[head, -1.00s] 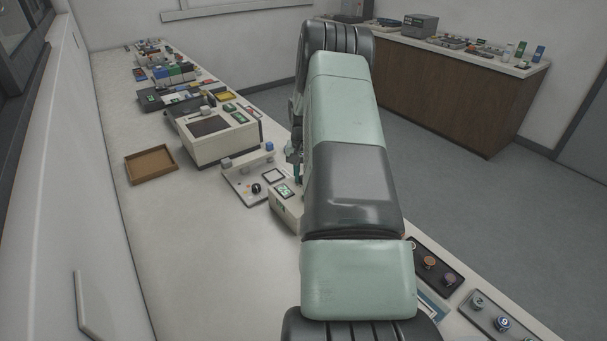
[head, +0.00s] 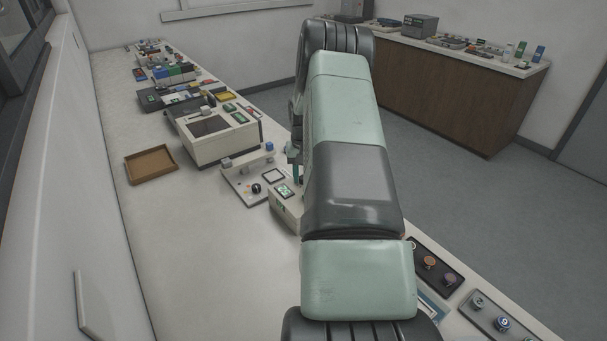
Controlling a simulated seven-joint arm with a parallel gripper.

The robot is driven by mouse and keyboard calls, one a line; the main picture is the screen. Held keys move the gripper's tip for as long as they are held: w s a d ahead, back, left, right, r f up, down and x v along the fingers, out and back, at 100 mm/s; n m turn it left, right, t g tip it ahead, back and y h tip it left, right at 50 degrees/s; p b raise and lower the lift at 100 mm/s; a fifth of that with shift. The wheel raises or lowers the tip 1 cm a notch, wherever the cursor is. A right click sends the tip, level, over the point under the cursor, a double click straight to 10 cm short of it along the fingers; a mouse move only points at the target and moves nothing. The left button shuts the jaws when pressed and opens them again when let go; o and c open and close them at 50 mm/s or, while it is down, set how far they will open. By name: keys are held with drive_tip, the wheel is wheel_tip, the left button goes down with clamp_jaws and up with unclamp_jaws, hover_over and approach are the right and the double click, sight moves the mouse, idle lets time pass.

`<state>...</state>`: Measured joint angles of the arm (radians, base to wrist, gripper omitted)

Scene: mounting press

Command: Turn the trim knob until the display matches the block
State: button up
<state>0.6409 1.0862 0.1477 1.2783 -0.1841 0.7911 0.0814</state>
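A small white box with a lit green display (head: 284,191) stands on the bench just left of my arm. The figures on it are too small to read. My arm covers the right part of this box. A small blue block (head: 270,146) is at the far end of that panel. Only a thin teal part at my arm's far end shows beside the box. My gripper's fingertips are hidden behind the arm.
A cream press-like machine (head: 222,150) stands behind the panel, with an empty brown tray (head: 150,166) to its left. Dark and grey panels with knobs (head: 437,268) lie at the lower right. The bench at front left is clear.

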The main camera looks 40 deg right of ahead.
drive_tip(key=shift+o, duration=1.4)
wheel_tip(320, 180, up, 11)
drive_tip(key=shift+f, duration=0.15)
